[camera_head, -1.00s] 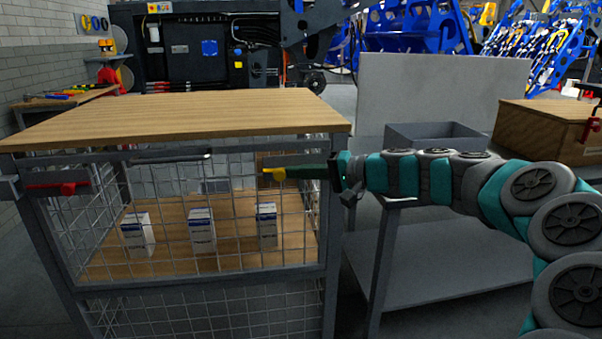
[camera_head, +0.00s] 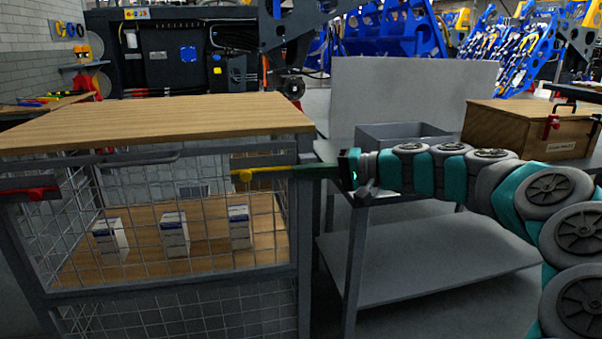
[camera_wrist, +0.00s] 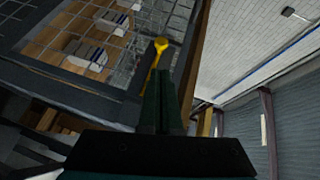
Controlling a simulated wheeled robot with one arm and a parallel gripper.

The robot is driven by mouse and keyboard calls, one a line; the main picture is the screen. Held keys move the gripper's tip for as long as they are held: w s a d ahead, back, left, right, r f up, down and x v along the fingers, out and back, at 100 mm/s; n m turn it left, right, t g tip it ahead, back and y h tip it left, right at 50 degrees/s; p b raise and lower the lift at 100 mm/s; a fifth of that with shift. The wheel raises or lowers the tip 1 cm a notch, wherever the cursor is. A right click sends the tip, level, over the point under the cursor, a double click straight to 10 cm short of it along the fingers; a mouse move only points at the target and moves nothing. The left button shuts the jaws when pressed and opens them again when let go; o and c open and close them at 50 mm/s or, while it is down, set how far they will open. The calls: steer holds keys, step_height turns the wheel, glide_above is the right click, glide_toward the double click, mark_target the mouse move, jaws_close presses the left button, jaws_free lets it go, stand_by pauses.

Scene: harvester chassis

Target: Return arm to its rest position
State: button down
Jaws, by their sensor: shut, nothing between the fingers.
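My gripper (camera_head: 247,175) is at the end of my grey and teal arm, in front of the upper right part of a wire-mesh cage cart (camera_head: 305,235). The arm reaches in from the right, level with the cart's upper frame. I cannot tell whether the fingertips touch the mesh.
Several white and blue boxes (camera_head: 174,234) stand inside the cart, under its wooden top (camera_head: 150,120). A grey table (camera_head: 430,272) with a grey bin (camera_head: 405,137) and a wooden crate (camera_head: 530,128) stands at the right.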

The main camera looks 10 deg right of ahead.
steer(key=shift+a, duration=0.1)
steer(key=s+a+f+n+g+h, duration=0.2)
steer(key=s+a+f+g, duration=0.25)
steer(key=s+a, duration=0.4)
steer(key=s+a+f+n+g+h, duration=0.3)
steer(key=s+a+f, duration=0.25)
steer(key=s, duration=0.55)
steer(key=s+d+f+g+h, duration=0.1)
steer(key=s+d+f+h, duration=0.1)
steer(key=s+d+f, duration=0.2)
steer(key=s+d+f+g+h, duration=0.1)
steer(key=s+d+f+h, duration=0.2)
steer(key=s, duration=0.7)
steer(key=s+d+f+g+h, duration=0.1)
steer(key=s+d+f+h, duration=0.2)
steer(key=s+d+f, duration=0.3)
steer(key=shift+s+d+f, duration=0.35)
steer(key=shift+s+f, duration=0.25)
steer(key=shift+s, duration=0.1)
